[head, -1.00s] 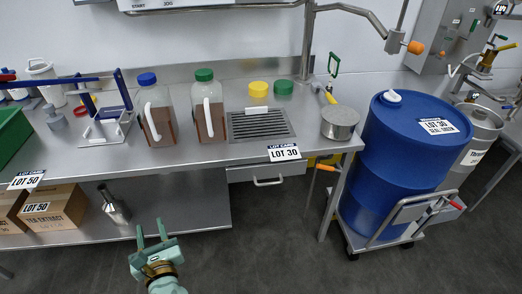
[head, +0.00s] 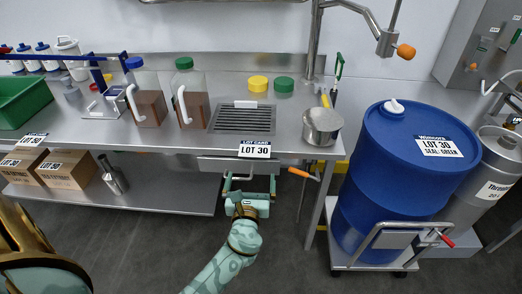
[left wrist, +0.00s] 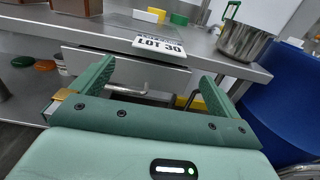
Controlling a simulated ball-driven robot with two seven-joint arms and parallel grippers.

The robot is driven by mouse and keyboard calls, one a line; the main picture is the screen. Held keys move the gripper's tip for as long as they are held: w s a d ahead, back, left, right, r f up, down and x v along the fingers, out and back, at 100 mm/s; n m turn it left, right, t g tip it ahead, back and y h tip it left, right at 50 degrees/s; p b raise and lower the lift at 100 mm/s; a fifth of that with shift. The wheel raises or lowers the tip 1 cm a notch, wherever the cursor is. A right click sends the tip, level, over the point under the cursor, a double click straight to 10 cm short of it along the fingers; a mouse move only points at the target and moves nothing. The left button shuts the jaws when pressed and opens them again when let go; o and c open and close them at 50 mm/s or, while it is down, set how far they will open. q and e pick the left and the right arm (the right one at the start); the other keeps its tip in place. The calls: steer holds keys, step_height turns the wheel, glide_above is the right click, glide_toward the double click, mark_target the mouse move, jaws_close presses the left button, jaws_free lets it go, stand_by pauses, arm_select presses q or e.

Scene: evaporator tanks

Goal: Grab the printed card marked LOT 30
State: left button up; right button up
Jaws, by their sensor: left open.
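The printed card marked LOT 30 (head: 254,149) is white with a dark top band and sits at the front edge of the steel bench, below the drain grate. It also shows in the left wrist view (left wrist: 160,45), ahead of the fingers and between them in the picture. My left gripper (head: 249,181) is open and empty, in front of the bench and a little below the card, not touching it. Its two green fingers show in the left wrist view (left wrist: 158,76), spread apart. My right gripper is not in view.
Another card (head: 32,139) is on the bench edge at the left. A drawer (head: 225,166) lies behind my gripper. A steel pot (head: 322,127) stands to the right of the card. A blue drum (head: 400,180) on a trolley stands right of the bench. The front floor is clear.

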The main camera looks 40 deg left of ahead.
mark_target(255, 151)
arm_select(q)
steer(key=x, duration=0.3)
steer(key=b+x, duration=0.1)
steer(key=x, duration=0.2)
steer(key=b+x, duration=0.1)
steer(key=x, duration=0.2)
steer(key=shift+w+f, duration=0.3)
steer(key=shift+w, duration=0.05)
steer(key=shift+w+a+r, duration=0.1)
steer(key=shift+a+r, duration=0.05)
steer(key=c, duration=0.7)
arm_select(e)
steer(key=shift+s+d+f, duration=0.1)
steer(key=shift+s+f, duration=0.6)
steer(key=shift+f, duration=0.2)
